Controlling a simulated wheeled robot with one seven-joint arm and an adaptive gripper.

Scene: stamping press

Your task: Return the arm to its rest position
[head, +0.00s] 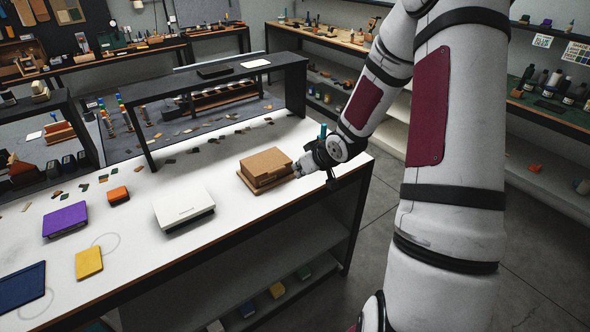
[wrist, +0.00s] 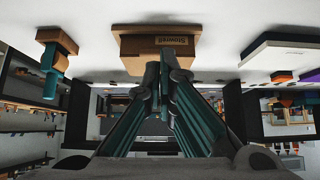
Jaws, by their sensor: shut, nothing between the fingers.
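My arm reaches over the white table (head: 140,270) from the right in the head view. My gripper (head: 303,168) is low beside the right end of a brown box-like stack (head: 266,162). In the wrist view my gripper (wrist: 164,70) has its teal fingers together and empty. The brown box (wrist: 130,45) with a small label shows just beyond the fingertips; I cannot tell whether they touch it. A wooden stamp with a teal handle (wrist: 52,76) shows to the left in the wrist view. In the head view my wrist mostly hides that area.
A white box (head: 183,208), purple case (head: 65,221), orange block (head: 118,195), yellow pad (head: 88,262) and blue pad (head: 22,288) are on the table. A black raised shelf (head: 215,80) stands along its back. Floor (head: 375,235) shows beyond the table's right edge.

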